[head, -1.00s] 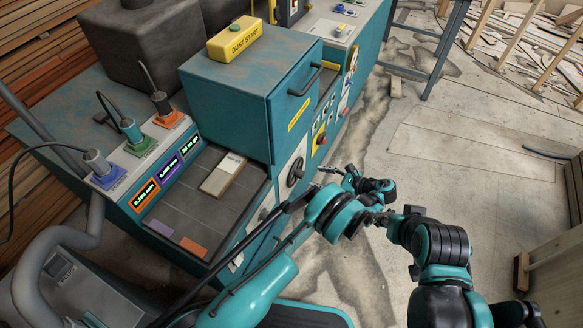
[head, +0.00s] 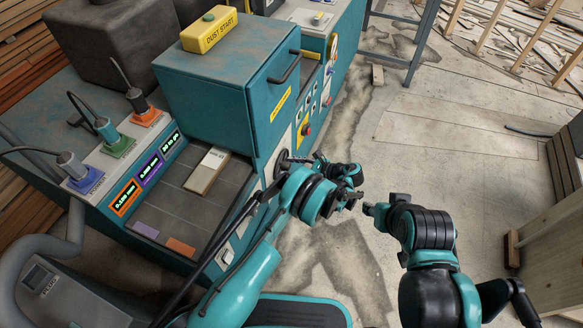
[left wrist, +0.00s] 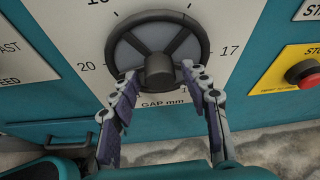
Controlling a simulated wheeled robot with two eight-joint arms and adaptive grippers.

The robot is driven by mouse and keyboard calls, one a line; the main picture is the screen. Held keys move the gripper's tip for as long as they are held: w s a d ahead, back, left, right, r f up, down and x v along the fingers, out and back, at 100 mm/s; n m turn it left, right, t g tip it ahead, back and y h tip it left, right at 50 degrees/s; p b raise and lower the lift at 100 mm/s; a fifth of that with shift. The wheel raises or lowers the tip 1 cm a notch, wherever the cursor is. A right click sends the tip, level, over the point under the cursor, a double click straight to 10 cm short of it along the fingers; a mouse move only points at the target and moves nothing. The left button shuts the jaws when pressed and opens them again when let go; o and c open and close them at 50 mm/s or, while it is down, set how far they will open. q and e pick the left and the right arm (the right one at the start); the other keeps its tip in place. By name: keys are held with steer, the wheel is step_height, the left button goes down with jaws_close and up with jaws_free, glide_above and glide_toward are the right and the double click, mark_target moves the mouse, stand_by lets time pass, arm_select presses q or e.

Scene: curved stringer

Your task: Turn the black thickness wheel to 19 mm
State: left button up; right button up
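The black thickness wheel (left wrist: 157,48) is a spoked handwheel with a round hub on a pale dial plate, at the top centre of the left wrist view. The dial (left wrist: 110,100) shows 20 at left, 17 at right and "GAP mm" below; I see no clear pointer. My left gripper (left wrist: 157,76) is open, with one finger on each side of the hub, overlapping the lower rim; contact is unclear. In the head view the wheel (head: 281,163) is partly hidden behind my left gripper (head: 303,161). My right gripper (head: 372,209) is away from the machine; its fingers are unclear.
A red button on a yellow plate (left wrist: 295,82) is right of the dial. The teal machine has a hood with a handle (head: 286,68), a yellow dust start box (head: 209,31) and lit displays (head: 148,167). Open concrete floor (head: 450,120) lies to the right.

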arm_select(q)
steer(key=c, duration=0.8)
steer(key=shift+s+f+n+t, duration=0.1)
steer(key=shift+s+n+t, duration=0.05)
steer(key=shift+n+t, duration=1.8)
steer(key=shift+n+g, duration=0.25)
steer(key=shift+n, duration=0.3)
steer(key=o, duration=1.2)
steer(key=shift+c, duration=0.2)
